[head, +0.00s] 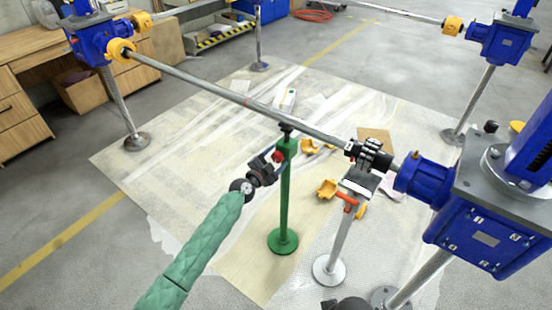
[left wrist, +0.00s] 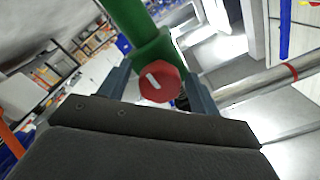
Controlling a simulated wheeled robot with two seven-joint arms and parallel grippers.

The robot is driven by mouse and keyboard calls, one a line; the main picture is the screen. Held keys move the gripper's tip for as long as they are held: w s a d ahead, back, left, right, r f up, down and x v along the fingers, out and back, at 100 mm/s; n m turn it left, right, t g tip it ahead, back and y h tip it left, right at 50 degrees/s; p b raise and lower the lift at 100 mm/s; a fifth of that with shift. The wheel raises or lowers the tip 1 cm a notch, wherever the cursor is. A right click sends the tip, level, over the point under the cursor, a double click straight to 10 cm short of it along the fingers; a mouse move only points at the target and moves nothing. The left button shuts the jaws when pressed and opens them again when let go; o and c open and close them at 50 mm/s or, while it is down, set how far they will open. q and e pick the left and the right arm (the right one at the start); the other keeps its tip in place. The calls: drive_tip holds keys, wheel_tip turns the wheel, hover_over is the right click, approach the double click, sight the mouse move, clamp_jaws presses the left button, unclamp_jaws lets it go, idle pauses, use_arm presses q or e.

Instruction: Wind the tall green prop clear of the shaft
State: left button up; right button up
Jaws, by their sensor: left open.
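The tall green prop (head: 284,195) stands upright on a round green base, its dark head at the long steel shaft (head: 225,93). I cannot tell whether head and shaft touch. A red knob (head: 278,156) sits on the prop's upper part. My left gripper (head: 270,161) is open beside the knob, reaching in from the lower left. In the left wrist view the red knob (left wrist: 160,82), with a white mark on its face, lies between the two open fingers, below the green column (left wrist: 130,20). The shaft (left wrist: 262,82) shows there with a red band. My right gripper is not seen.
Blue jack gearboxes (head: 490,215) stand at the shaft's right end and other corners. A shorter grey prop (head: 338,240) with an orange handle stands right of the green one, near a black coupling (head: 370,156). Yellow parts (head: 327,188) lie on the sheeted floor. A dark shape is cut off at the bottom.

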use_arm(q)
drive_tip(key=c, duration=1)
